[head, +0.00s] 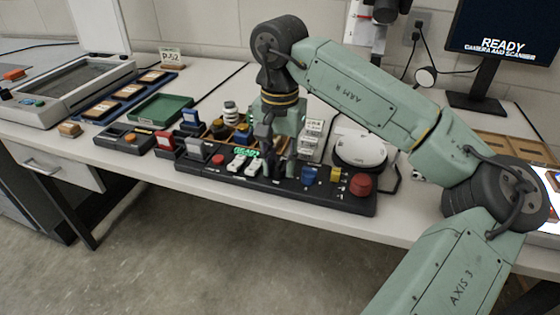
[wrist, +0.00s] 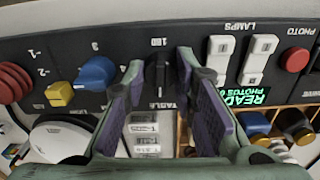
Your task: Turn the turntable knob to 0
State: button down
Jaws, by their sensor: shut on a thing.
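The turntable knob (wrist: 159,75) is a small black knob on the dark control panel, over the word TABLE, which appears upside down in the wrist view. A mark that seems to read 180 stands at its far side; I cannot clearly tell where its pointer points. My gripper (wrist: 160,66) has one finger on each side of the knob and is shut on it. In the head view my gripper (head: 270,158) reaches down to the middle of the panel (head: 330,199), and the knob is mostly hidden there.
On the panel, a blue knob (wrist: 97,73), a yellow knob (wrist: 60,94) and a red button (head: 360,184) lie to one side. White lamp switches (wrist: 238,60) and another red button (wrist: 295,60) lie to the other. A white domed device (head: 360,148) stands behind.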

aim_at(280, 162)
jog(key=shift+n, duration=0.5)
jog(key=c, duration=1.3)
grip_release()
notch_tip(280, 162, up, 12)
